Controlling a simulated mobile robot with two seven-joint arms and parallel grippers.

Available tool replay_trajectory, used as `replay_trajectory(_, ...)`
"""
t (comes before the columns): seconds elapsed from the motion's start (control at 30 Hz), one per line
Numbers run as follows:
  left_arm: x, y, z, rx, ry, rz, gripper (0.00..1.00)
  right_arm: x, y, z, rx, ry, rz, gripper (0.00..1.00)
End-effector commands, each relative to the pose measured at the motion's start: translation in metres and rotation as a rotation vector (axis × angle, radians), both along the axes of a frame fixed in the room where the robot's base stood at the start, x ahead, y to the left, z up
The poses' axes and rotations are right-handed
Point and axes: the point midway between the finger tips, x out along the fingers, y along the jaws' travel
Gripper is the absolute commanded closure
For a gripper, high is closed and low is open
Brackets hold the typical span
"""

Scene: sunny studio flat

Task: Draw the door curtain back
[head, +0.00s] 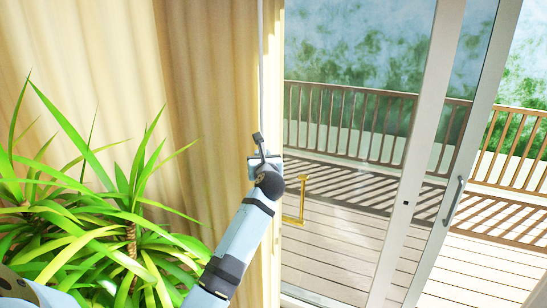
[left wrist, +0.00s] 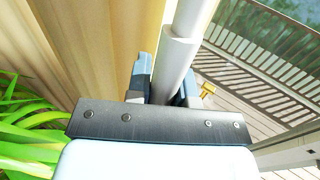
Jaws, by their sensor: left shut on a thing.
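The cream-yellow door curtain (head: 215,90) hangs in folds over the left part of the head view, its right edge near the middle. A thin white rod (head: 261,60) hangs down in front of the curtain near that edge. My left gripper (head: 262,152) is shut on the rod's lower part. In the left wrist view the white rod (left wrist: 176,68) stands between the fingers of my left gripper (left wrist: 165,88), with the curtain (left wrist: 90,45) to its left. The glass door (head: 350,150) right of the curtain is uncovered. My right gripper is in neither view.
A leafy green plant (head: 120,220) stands at the lower left, close to my left arm and in front of the curtain. A brass handle (head: 302,200) is just right of the gripper. A dark handle (head: 452,200) is on the door frame. Outside is a railed wooden deck (head: 350,240).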

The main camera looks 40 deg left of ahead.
Motion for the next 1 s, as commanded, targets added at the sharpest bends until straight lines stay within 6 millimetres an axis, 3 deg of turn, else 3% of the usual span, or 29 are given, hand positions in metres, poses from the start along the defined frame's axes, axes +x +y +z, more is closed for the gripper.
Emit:
replay_trajectory(0.23,-0.001,0.003,0.001,0.004,0.0,0.006,1.0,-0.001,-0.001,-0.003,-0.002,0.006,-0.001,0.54)
replay_trajectory(0.27,-0.001,0.003,0.001,0.004,0.0,0.007,0.74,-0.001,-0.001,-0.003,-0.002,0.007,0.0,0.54)
replay_trajectory(0.37,-0.001,0.003,0.001,0.004,-0.001,0.006,0.54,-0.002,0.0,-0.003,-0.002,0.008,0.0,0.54)
replay_trajectory(0.73,-0.005,-0.004,0.0,0.001,-0.001,0.003,0.54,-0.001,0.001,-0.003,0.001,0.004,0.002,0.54)
replay_trajectory(1.0,-0.041,-0.042,-0.003,-0.003,-0.003,0.002,0.54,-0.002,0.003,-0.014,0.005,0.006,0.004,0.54)
